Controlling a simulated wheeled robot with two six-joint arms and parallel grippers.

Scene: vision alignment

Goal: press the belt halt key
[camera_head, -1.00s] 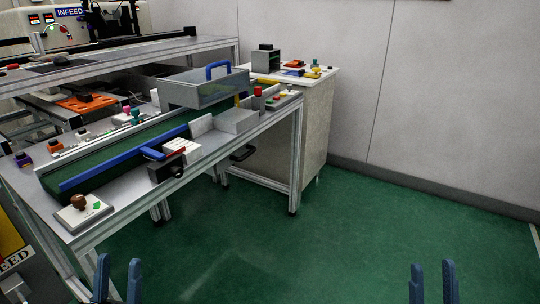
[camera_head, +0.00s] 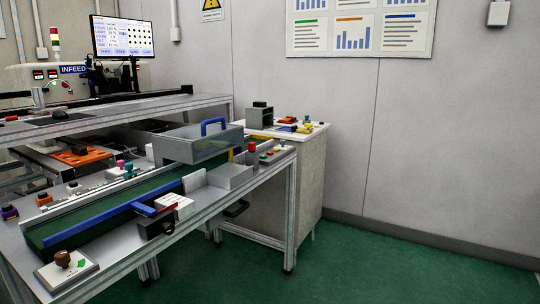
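A green conveyor belt (camera_head: 110,207) with blue side guides runs across the metal bench. At its right end is a small grey control box (camera_head: 272,154) with red and green buttons on top. A red-topped post (camera_head: 252,150) stands just left of this box. The labels are too small to read, so I cannot tell which button is the belt halt key. At the far left, an INFEED panel (camera_head: 60,84) also carries small coloured buttons. Neither of my grippers is in view.
A clear bin with a blue handle (camera_head: 203,146) stands over the belt. A rubber stamp on a white pad (camera_head: 66,270) is at the front left corner. A side cabinet (camera_head: 300,180) holds small parts. The green floor (camera_head: 370,268) at right is clear.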

